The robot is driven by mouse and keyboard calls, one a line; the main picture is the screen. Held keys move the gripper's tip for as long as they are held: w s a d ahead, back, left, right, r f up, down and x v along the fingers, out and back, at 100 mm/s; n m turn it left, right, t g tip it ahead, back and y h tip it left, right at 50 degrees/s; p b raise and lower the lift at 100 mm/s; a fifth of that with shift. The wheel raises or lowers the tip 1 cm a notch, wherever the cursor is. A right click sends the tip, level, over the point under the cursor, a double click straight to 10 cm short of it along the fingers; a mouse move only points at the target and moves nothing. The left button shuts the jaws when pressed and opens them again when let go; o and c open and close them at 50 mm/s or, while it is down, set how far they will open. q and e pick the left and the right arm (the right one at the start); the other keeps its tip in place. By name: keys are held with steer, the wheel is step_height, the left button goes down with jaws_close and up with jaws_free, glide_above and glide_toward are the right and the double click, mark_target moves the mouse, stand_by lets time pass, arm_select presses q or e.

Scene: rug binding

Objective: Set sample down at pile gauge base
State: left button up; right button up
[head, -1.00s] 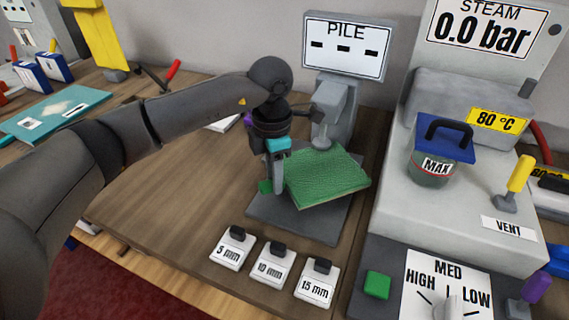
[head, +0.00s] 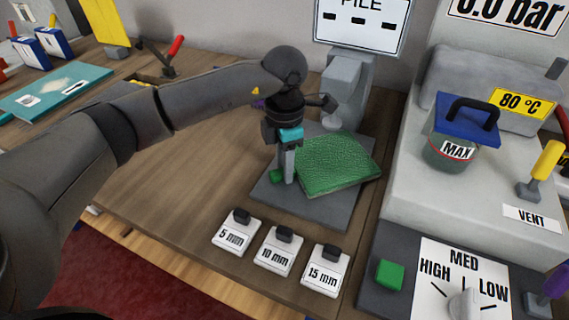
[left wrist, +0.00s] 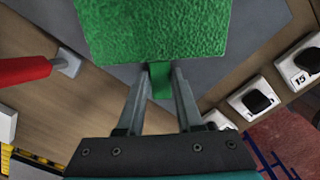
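The green textured sample (head: 340,163) is a flat square piece over the dark grey base plate (head: 318,208) of the pile gauge (head: 345,88). It lies askew to the plate, with its right corner near the plate's right edge. I cannot tell whether it touches the plate. My left gripper (head: 285,178) points down at the sample's left side. In the left wrist view, its fingers close on a narrow green tab (left wrist: 160,82) of the sample (left wrist: 155,30). The gauge's round foot (head: 334,121) is just behind the sample. My right gripper is not in view.
A grey steam unit (head: 420,205) with a blue-lidded pot (head: 455,150) stands right.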

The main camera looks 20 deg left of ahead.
arm_select(q)
steer(key=o, duration=0.3)
steer(key=shift+o, duration=0.5)
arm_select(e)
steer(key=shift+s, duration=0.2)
arm_select(q)
steer(key=shift+r, duration=0.15)
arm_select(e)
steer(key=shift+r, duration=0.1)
arm_select(q)
steer(key=shift+r, duration=0.3)
step_height(320, 180, up, 12)
steer(key=p, duration=0.2)
steer(key=shift+f, duration=0.25)
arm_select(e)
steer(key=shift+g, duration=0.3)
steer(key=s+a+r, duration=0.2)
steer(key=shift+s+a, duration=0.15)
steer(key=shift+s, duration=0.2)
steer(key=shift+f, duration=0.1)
